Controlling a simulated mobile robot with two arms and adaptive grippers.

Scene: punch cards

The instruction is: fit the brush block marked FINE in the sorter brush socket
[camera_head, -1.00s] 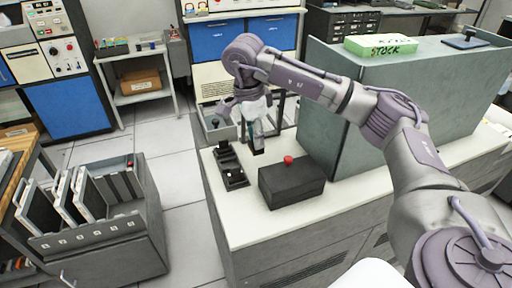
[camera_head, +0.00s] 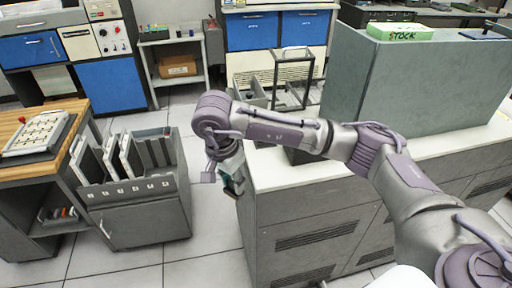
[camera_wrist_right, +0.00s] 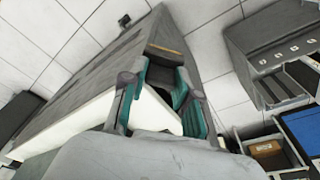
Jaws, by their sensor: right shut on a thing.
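My right gripper (camera_head: 232,184) hangs just off the left end of the sorter counter (camera_head: 270,172), beside its edge. In the right wrist view the teal-lined fingers (camera_wrist_right: 163,72) are closed on a dark block (camera_wrist_right: 168,48) with a thin orange stripe. No marking on the block is readable. Beyond the block, the wrist view shows the cabinet side and floor tiles. The brush socket cannot be made out now; my right arm covers that part of the counter. A dark box (camera_head: 298,157) shows only in part under the arm. My left gripper is out of view.
A grey card rack (camera_head: 140,205) with upright panels stands left, across a floor aisle (camera_head: 210,225). A wooden table (camera_head: 35,150) holds a tray (camera_head: 38,133). A tall grey housing (camera_head: 415,85) with a green STOCK box (camera_head: 400,33) stands on the counter.

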